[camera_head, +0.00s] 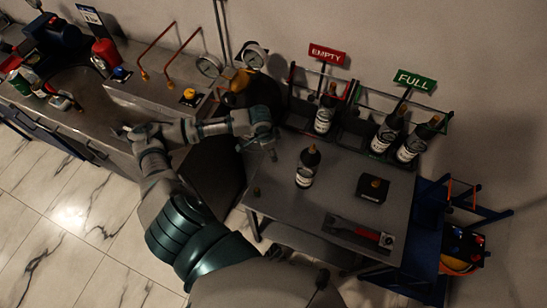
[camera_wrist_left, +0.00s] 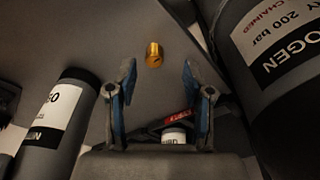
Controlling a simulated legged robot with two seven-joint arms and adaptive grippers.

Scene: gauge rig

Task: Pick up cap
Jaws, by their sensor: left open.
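A small gold cap (camera_wrist_left: 154,54) lies on the grey surface in the left wrist view, between and just beyond the fingertips. In the head view a small dark brassy piece (camera_head: 257,192) near the table's left edge looks like the same cap. My left gripper (camera_head: 271,154) hangs above the table's left side, over and slightly to the right of that piece. In the left wrist view its two fingers (camera_wrist_left: 159,70) are apart, with nothing between them. My right gripper is not seen.
A dark bottle (camera_head: 306,168) stands right of my left gripper. A black box (camera_head: 372,188) and a red-handled tool (camera_head: 358,234) lie on the table. Racks with bottles under EMPTY (camera_head: 327,54) and FULL (camera_head: 415,80) signs stand behind. A large labelled cylinder (camera_wrist_left: 275,60) is close on the right.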

